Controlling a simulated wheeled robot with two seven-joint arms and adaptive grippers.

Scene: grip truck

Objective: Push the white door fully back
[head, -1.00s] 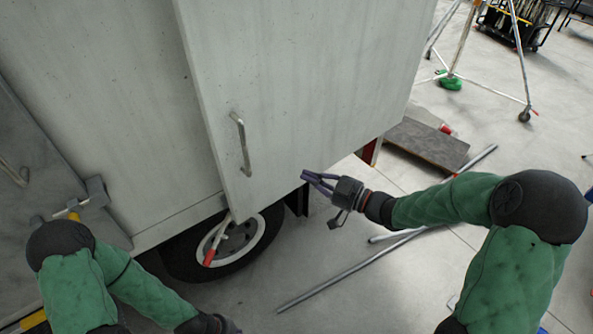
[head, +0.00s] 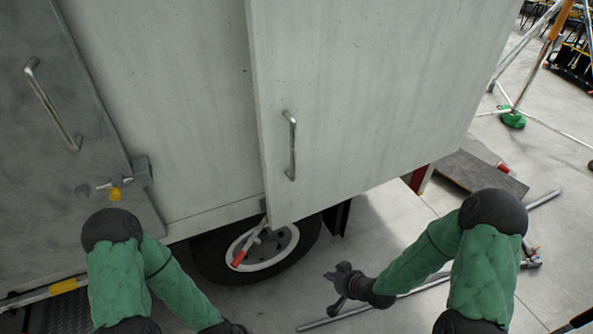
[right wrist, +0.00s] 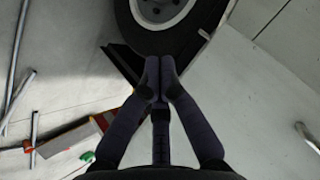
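The white door (head: 385,95) is a large pale panel standing against the truck side. Its left edge stands out from the wall (head: 170,105), and a metal handle (head: 291,146) is near that edge. I cannot tell exactly how far it is swung. My right gripper (head: 338,275) is below the door's lower edge and apart from it, its fingers hard to make out. In the right wrist view its fingers (right wrist: 159,72) are together with nothing between them, pointing toward the wheel. My left forearm runs off the bottom edge, so the left gripper is out of view.
A truck wheel (head: 262,248) is under the door, with a red-tipped lever (head: 238,259) before it. A grey door with a handle (head: 52,105) is at left. Metal poles (head: 425,287) and a dark board (head: 478,172) lie on the floor. A tripod stand (head: 512,118) is at right.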

